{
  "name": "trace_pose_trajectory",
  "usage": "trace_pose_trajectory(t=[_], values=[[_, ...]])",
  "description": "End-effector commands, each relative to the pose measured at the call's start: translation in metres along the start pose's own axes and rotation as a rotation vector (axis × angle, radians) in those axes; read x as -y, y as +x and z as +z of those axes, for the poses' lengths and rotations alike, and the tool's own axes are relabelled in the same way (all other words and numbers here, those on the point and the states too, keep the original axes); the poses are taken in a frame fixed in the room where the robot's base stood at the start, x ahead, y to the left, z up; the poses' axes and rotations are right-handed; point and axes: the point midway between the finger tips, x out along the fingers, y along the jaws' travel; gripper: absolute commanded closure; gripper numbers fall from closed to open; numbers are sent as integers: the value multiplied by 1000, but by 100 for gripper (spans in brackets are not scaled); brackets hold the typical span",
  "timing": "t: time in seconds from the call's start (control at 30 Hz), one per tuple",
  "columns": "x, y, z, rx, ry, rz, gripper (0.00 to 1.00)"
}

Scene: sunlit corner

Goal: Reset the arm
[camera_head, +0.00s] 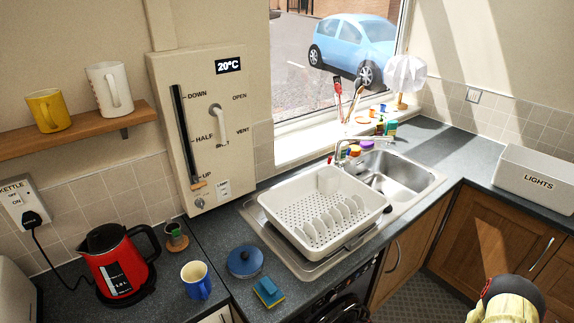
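I cannot make out my gripper in the head view, and no fingertips show. Dark rounded shapes (342,308) are cut off at the bottom edge, below the counter front. I cannot tell what they are. The task names no other object.
A white dish rack (290,222) stands beside the sink (402,178). A red kettle (118,266), blue mug (196,280), blue-lidded pot (245,261) and sponge (268,291) are on the left counter (222,240). A cream and dark object (508,300) stands at bottom right.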

Motion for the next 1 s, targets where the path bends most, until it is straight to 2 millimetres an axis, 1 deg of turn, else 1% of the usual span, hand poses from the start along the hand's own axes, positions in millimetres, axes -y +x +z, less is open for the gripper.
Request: trace_pose_trajectory(t=[0.03,0.07,0.1,0.17,0.2,0.27,0.3,0.37,0.4,0.47,0.5,0.57,0.6,0.67,0.7,0.77,0.8,0.87,0.9,0.97,1.0], values=[[-24,-2,-4,-35,-54,83,47],[-38,-5,-8,-56,-91,140,47],[-57,-10,-14,-81,-140,220,47],[-80,-22,-26,-114,-215,344,47],[-90,-33,-36,-133,-267,429,47],[-100,-53,-50,-151,-343,557,47],[-101,-66,-59,-157,-391,642,47],[-99,-88,-70,-157,-458,767,47],[-94,-103,-76,-151,-499,848,47],[-81,-126,-82,-135,-554,965,47],[-68,-141,-84,-122,-585,1039,47],[-48,-161,-83,-94,-623,1137,47],[-33,-173,-80,-76,-642,1193,47],[-9,-189,-73,-47,-664,1265,47],[6,-198,-66,-25,-675,1306,47],[31,-210,-54,6,-689,1356,47],[47,-216,-44,25,-696,1384,47],[71,-225,-28,56,-705,1417,47],[86,-229,-16,75,-710,1433,47],[109,-235,4,103,-718,1450,47],[124,-238,17,120,-725,1456,47]])
